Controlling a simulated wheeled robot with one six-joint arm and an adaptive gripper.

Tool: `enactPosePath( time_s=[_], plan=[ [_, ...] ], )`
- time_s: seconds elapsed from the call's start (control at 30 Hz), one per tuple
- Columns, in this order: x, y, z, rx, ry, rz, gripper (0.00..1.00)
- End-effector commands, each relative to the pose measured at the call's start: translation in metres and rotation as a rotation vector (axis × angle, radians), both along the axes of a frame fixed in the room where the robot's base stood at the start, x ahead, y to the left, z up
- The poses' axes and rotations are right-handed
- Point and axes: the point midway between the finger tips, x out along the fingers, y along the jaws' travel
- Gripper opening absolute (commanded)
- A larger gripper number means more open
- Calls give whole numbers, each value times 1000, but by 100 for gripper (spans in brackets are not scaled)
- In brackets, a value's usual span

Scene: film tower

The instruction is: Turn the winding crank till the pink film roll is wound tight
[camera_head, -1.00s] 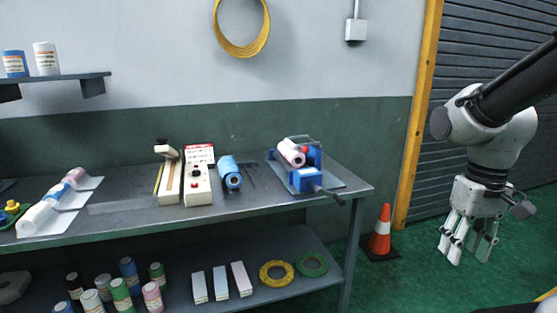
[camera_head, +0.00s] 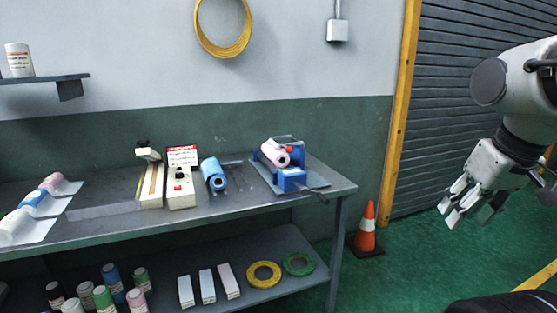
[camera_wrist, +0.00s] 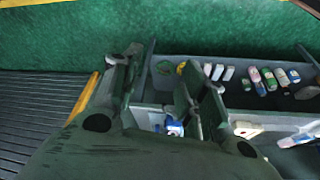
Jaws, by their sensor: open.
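The blue winder (camera_head: 291,180) stands at the right end of the workbench, with the pink film roll (camera_head: 273,153) lying in it. The winding crank (camera_head: 312,192) shows as a dark rod reaching toward the bench's right front edge. How tightly the roll is wound cannot be told. My gripper (camera_head: 450,212) is open and empty, in the air to the right of the bench and well apart from the crank. In the wrist view the gripper fingers (camera_wrist: 160,88) show in front of the bench, and the winder (camera_wrist: 174,127) is partly hidden behind them.
On the workbench (camera_head: 110,228) are a blue roll (camera_head: 213,174), a white sealer (camera_head: 181,190) and rolls on sheets at left. The lower shelf holds bottles, boxes, a yellow ring (camera_head: 263,273) and a green ring (camera_head: 299,263). An orange cone (camera_head: 367,230) stands on the floor right of the bench.

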Motion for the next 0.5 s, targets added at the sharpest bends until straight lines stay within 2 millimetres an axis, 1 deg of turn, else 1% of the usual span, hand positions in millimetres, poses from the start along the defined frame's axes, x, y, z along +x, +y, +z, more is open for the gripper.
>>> enactPosePath(
  time_s=[0.07,0.17,0.33,0.37,0.43,0.47,0.5],
  plan=[
    [2,1,-6,0,28,3,42],
    [7,2,-23,-1,113,11,42],
    [21,5,-69,-9,342,26,42],
    [25,5,-78,-12,375,30,42],
    [40,6,-99,-20,426,40,42],
    [48,6,-108,-24,439,45,42],
    [59,6,-122,-29,451,54,42]
  ],
)
